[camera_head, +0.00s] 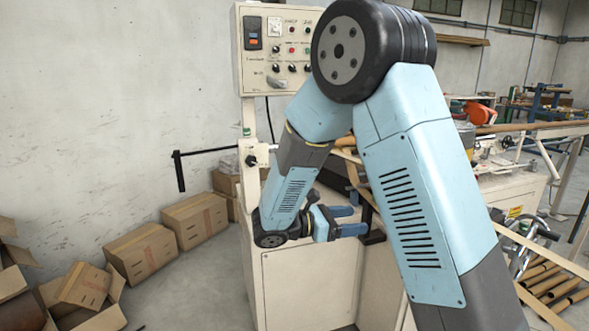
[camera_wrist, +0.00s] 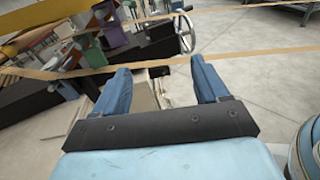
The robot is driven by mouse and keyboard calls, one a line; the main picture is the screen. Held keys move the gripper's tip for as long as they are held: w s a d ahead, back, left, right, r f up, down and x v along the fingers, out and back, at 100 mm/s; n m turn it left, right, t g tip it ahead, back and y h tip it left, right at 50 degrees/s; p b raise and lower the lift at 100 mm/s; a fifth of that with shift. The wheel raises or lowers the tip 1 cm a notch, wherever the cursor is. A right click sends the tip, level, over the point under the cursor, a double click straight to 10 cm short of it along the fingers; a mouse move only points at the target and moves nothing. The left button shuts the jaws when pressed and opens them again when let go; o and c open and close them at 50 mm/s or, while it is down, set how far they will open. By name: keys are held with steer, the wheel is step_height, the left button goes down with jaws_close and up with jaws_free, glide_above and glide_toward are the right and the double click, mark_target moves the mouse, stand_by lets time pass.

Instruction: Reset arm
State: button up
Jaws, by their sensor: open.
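My gripper (camera_head: 350,221) is in the head view, in front of the winder's cream cabinet (camera_head: 305,285) and below its control panel (camera_head: 282,50). My light-blue arm is bent and covers much of the machine. In the wrist view my gripper (camera_wrist: 158,80) has its two blue fingers spread wide apart, with nothing held between them. Past the fingers, the wrist view shows the floor and part of the machine. I cannot tell whether the gripper touches the machine.
A black crank handle (camera_head: 180,170) juts left from the machine. Cardboard boxes (camera_head: 143,252) line the wall at left. Brown tubes (camera_head: 552,283) lie at lower right. In the wrist view, a tan strip (camera_wrist: 230,53) crosses beyond the fingers, near a handwheel (camera_wrist: 186,33).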

steer(key=s+d+r+m+g+y, duration=0.3)
steer(key=s+d+m+y, duration=0.1)
steer(key=s+d+m, duration=0.15)
steer(key=s+d+r+m+g+y, duration=0.2)
steer(key=s+d+r+m+y, duration=0.15)
steer(key=s+d, duration=0.2)
steer(key=s+a+r+m+t+y, duration=0.1)
steer(key=s+r+m+t+y, duration=0.5)
steer(key=s+m+y, duration=0.3)
steer(key=s+m, duration=0.2)
steer(key=s, duration=0.1)
steer(key=shift+s+a+r, duration=0.15)
steer(key=shift+s+a, duration=0.05)
steer(key=shift+s, duration=0.05)
